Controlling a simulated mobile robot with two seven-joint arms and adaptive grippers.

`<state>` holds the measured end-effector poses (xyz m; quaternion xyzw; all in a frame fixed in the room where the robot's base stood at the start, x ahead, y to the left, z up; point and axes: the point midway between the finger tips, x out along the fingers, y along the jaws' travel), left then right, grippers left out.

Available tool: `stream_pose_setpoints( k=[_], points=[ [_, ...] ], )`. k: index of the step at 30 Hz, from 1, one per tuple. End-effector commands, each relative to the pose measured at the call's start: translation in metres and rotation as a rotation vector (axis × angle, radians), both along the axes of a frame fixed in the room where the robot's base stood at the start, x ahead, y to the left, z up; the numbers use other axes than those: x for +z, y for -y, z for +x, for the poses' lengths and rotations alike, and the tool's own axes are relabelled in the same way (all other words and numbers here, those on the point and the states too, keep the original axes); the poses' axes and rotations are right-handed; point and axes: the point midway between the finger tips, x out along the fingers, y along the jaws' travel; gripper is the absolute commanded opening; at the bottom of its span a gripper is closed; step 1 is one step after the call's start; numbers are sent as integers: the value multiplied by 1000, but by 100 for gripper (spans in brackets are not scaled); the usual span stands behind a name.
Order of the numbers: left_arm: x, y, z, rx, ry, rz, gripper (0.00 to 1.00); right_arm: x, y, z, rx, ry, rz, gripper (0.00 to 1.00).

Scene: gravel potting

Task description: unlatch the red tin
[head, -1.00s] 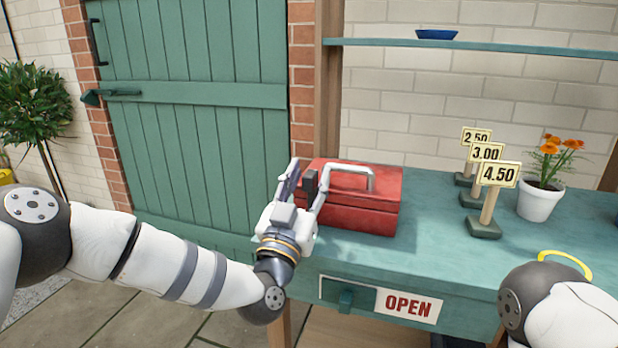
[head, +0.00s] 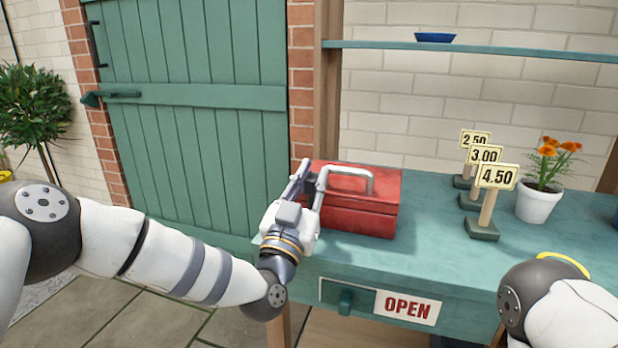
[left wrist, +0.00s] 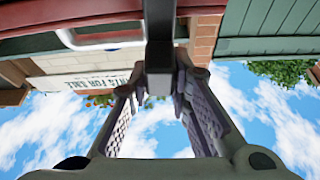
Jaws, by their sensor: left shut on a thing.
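The red tin (head: 365,215) stands at the left end of the green bench, its lid down and its pale carrying handle (head: 350,171) on top. My left gripper (head: 312,177) is at the tin's left side, its fingers closed on the tin's dark latch. My right gripper is out of the picture.
Price signs (head: 487,200) and a white pot of orange flowers (head: 538,205) stand right of the tin on the bench (head: 430,262). A drawer with an OPEN sign (head: 407,307) is below. A shelf (head: 480,48) holds a blue dish (head: 436,37). A green door (head: 190,150) is behind.

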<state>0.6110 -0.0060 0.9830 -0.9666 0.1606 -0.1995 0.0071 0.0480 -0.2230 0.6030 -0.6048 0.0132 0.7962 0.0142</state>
Motion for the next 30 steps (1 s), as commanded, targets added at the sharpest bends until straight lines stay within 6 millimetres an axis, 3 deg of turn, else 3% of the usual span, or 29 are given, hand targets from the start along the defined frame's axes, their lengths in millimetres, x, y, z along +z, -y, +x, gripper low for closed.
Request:
stream_pose_setpoints(
  k=[18, 30],
  points=[
    [-8, 33, -11, -1, 131, 405, 0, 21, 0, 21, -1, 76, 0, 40],
    [-16, 40, -13, 0, 164, 513, 0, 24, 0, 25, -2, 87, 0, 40]
  ],
)
